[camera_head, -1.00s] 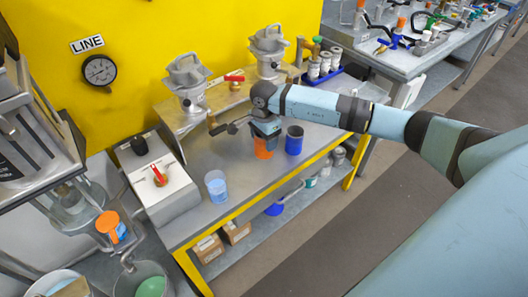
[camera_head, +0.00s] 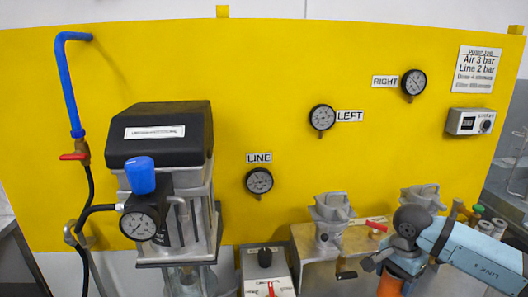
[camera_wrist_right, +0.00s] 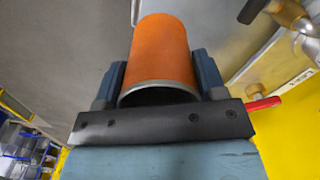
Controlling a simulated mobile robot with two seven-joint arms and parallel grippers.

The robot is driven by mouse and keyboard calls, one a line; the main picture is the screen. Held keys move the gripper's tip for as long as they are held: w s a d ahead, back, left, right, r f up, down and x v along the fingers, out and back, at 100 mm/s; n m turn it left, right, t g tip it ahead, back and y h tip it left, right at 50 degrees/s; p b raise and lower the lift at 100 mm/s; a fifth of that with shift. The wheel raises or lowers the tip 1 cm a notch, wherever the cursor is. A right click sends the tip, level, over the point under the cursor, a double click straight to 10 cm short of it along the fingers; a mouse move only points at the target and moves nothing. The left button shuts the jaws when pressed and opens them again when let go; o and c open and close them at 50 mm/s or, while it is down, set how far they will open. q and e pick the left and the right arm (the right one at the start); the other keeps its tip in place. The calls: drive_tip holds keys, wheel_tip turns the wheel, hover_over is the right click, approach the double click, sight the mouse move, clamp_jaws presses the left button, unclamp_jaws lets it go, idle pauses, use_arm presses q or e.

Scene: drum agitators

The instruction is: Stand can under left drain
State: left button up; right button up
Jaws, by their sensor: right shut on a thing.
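An orange can (camera_head: 390,286) shows at the bottom edge of the head view, with its lower part out of frame. My right gripper (camera_head: 396,268) is shut on it. In the wrist view the orange can (camera_wrist_right: 163,50) sits between the two fingers of the right gripper (camera_wrist_right: 160,78), its rim facing the camera. The left drum top (camera_head: 332,222) stands on a metal stand, with a dark drain valve (camera_head: 345,270) below it. The can is to the right of this valve, apart from it in the picture. My left gripper is not in view.
A second drum top (camera_head: 424,198) stands behind my right wrist. A red lever (camera_head: 376,226) lies between the drum tops. A control box (camera_head: 265,270) and a black-topped machine (camera_head: 165,140) stand to the left. A yellow wall (camera_head: 300,60) with gauges closes the back. The bench surface is mostly out of view.

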drive_tip(key=s+a+r+n+p, duration=0.4)
drive_tip(key=s+a+n, duration=0.4)
drive_tip(key=n, duration=0.4)
drive_tip(key=shift+s+a+r+p, duration=0.3)
drive_tip(key=shift+s+r+p, duration=0.05)
drive_tip(key=shift+p, duration=0.35)
drive_tip(key=shift+f, duration=0.1)
